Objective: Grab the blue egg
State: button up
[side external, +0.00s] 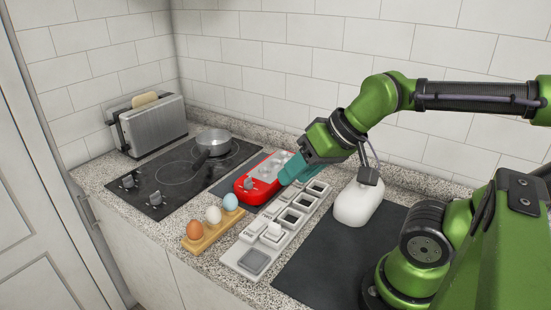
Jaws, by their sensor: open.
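The blue egg (230,202) stands in a wooden holder (208,236) at the counter's front. It is at the holder's far end, beside a white egg (213,215), with a brown egg (194,230) at the near end. My gripper (284,182), with teal fingers, is above the right part of the red appliance (248,186), to the right of the blue egg and apart from it. It is open, and I see nothing held in it.
A pale tray with square compartments (256,259) lies right of the eggs. A black cooktop with a pan (212,140) and a toaster (152,124) stand at the left. A white rounded object (356,204) stands near a dark mat (330,262).

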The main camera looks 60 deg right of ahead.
jog(key=shift+o, duration=1.3)
